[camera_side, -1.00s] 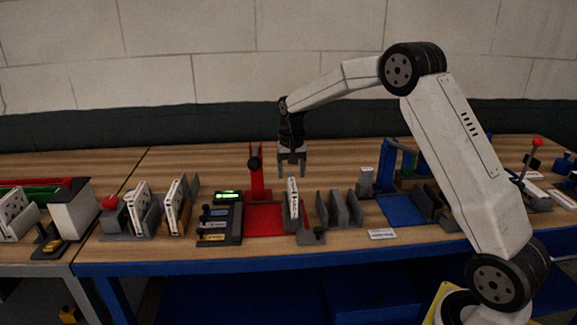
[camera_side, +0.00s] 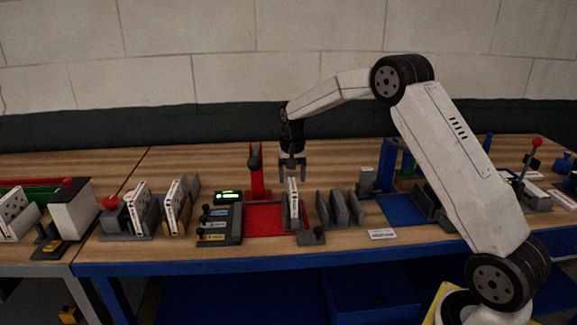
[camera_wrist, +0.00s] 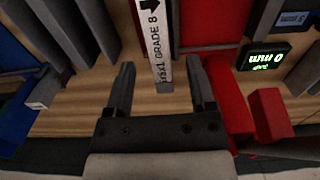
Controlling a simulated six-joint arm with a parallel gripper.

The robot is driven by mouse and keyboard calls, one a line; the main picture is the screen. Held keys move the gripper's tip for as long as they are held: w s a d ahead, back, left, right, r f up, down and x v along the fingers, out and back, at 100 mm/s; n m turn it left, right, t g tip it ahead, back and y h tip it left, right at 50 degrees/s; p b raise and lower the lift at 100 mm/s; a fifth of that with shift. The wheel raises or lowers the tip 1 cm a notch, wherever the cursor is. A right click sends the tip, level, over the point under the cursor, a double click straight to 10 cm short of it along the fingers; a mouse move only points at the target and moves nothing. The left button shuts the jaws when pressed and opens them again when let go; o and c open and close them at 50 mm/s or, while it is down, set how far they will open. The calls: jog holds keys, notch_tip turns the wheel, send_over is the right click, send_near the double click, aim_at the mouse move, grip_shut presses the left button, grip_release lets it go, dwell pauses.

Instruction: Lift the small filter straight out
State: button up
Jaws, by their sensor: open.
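The small filter (camera_side: 293,202) is a thin white boxed slab standing upright in a grey slotted holder beside the red mat. In the wrist view the filter (camera_wrist: 157,38) shows its narrow edge, with a black arrow and text that reads "GRADE 8". My gripper (camera_side: 292,172) is open and empty, pointing down just above the filter in the side view. In the wrist view the fingers of my gripper (camera_wrist: 160,82) lie on either side of the line of the filter, with its near end between them. I cannot tell how far the fingertips are above it.
Grey upright dividers (camera_side: 340,208) stand just right of the filter. A red post (camera_side: 256,175) stands behind it on the left, by a red mat (camera_side: 264,220). A lit green display (camera_side: 228,196) and a blue mat (camera_side: 402,211) are farther off.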

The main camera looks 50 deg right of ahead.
aim_at(292, 183)
jog(key=shift+s+a+f, duration=0.1)
jog(key=shift+f, duration=2.5)
grip_shut()
